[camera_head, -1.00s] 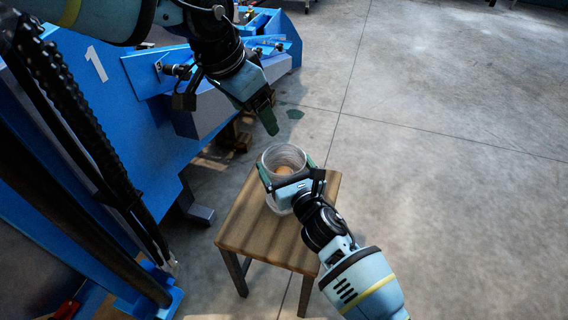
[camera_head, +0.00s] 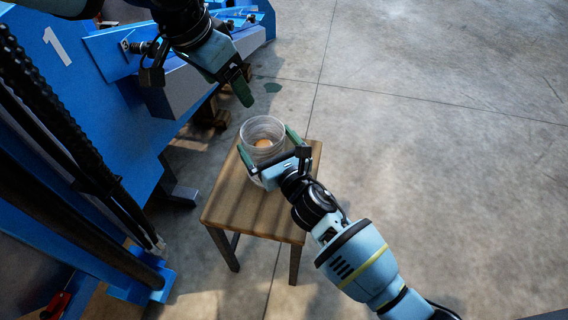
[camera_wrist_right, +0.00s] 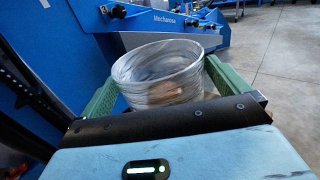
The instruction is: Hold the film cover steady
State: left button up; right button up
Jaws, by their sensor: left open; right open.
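The film cover appears as a clear, ridged cylinder (camera_head: 264,131) standing upright on a small wooden stool (camera_head: 240,210). It also shows in the right wrist view (camera_wrist_right: 155,72), with a brownish thing inside it that I cannot identify. My right gripper (camera_head: 267,146) is open, its green fingers on either side of the cylinder. In the right wrist view the fingers (camera_wrist_right: 155,85) flank it; I cannot tell whether they touch it. My left gripper (camera_head: 245,86) is open and empty, above and to the upper left of the cylinder in the head view.
A large blue machine (camera_head: 100,130) marked "1" fills the left side, close to the stool. Grey concrete floor (camera_head: 440,130) lies open to the right.

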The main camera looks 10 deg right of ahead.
jog(key=v, duration=0.9)
jog(key=shift+s, duration=0.3)
jog(key=shift+d, duration=0.15)
